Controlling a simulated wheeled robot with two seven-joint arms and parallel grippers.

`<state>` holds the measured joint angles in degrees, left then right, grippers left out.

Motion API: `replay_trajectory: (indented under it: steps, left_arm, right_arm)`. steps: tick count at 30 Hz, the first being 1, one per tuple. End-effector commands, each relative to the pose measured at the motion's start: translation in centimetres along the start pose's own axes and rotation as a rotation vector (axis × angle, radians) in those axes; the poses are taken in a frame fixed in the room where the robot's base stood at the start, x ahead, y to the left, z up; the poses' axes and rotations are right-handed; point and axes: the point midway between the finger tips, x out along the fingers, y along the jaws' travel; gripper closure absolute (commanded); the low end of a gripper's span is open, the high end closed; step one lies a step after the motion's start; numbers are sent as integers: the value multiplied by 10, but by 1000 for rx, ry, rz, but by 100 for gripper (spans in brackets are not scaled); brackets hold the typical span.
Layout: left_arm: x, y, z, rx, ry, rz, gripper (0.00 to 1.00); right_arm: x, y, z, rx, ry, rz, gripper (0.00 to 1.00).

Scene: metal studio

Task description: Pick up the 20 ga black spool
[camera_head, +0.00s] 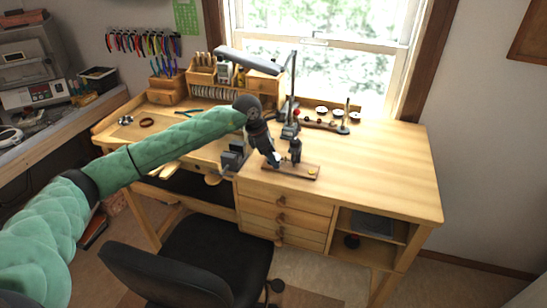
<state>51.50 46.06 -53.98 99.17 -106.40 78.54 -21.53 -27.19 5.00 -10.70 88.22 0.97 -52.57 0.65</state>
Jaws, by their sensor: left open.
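My left arm in its green sleeve reaches in from the left over the workbench. My left gripper (274,160), dark, points down over the front part of the bench top and is open, with nothing seen between its fingers. My right gripper is not in view.
A small dark tool (295,149) stands on a wooden board (300,172) beside the left gripper. A dark vise (234,157) is at the front edge. A lamp (249,60) overhangs the back. The right of the bench top (390,170) is clear. A black chair (215,260) stands in front.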

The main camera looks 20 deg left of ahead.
Motion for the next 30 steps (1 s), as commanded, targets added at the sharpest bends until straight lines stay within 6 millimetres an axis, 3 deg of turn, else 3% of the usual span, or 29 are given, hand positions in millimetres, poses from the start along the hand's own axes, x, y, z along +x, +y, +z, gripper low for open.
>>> replay_trajectory:
  steps: [8, 16, 18, 28, 30]
  left_arm:
    - [2, 0, 0, 0, 0, 0, 31]
    - [2, 0, 0, 0, 0, 0, 80]
    - [2, 0, 0, 0, 0, 1, 84]
    - [-4, 1, 2, 0, -1, 2, 84]
    - [-10, 1, 5, 1, -2, 3, 84]
  right_arm:
    - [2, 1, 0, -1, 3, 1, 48]
    - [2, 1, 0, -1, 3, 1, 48]
    - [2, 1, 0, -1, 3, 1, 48]
    - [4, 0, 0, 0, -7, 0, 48]
    - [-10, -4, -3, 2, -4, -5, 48]
